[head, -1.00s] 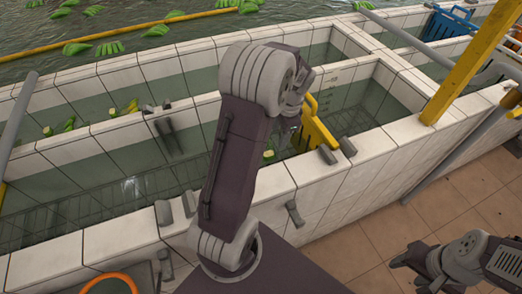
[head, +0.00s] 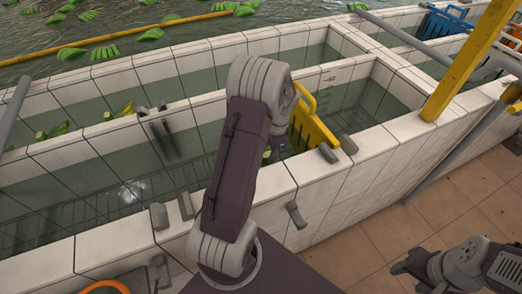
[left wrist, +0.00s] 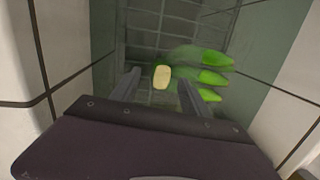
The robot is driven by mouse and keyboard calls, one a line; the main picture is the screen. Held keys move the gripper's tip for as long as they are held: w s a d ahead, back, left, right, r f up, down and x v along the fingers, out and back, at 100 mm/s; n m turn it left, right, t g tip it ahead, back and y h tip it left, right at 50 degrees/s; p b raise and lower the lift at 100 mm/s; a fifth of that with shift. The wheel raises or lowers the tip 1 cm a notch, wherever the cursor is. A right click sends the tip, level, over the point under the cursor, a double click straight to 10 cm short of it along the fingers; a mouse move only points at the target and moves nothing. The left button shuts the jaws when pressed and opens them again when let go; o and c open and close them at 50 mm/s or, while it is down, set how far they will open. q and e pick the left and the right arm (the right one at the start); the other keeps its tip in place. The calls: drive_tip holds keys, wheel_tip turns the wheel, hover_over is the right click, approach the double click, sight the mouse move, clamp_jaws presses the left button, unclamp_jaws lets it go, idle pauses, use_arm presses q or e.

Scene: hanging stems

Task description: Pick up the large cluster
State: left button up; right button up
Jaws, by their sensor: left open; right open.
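In the left wrist view a green banana cluster (left wrist: 212,77) hangs or floats between the tank walls, its pale cut stem end (left wrist: 162,77) facing the camera. My left gripper (left wrist: 158,86) is open, with the stem end showing between its two fingers. I cannot tell how far beyond the fingertips it is. Smaller-looking green pieces (head: 58,129) lie in the tank's left part. My right gripper (head: 402,265) is open and empty over the floor at lower right.
White tiled tank walls (head: 345,190) surround the left gripper closely in the wrist view. A yellow crate (head: 312,125) stands in the tank just right of my left arm. A yellow post (head: 468,60) rises at right. More clusters (head: 105,52) float in the water behind.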

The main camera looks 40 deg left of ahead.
use_arm(q)
drive_tip(key=f, duration=0.2)
drive_tip(key=shift+a+f, duration=0.35)
clamp_jaws()
drive_tip(key=shift+r, duration=0.15)
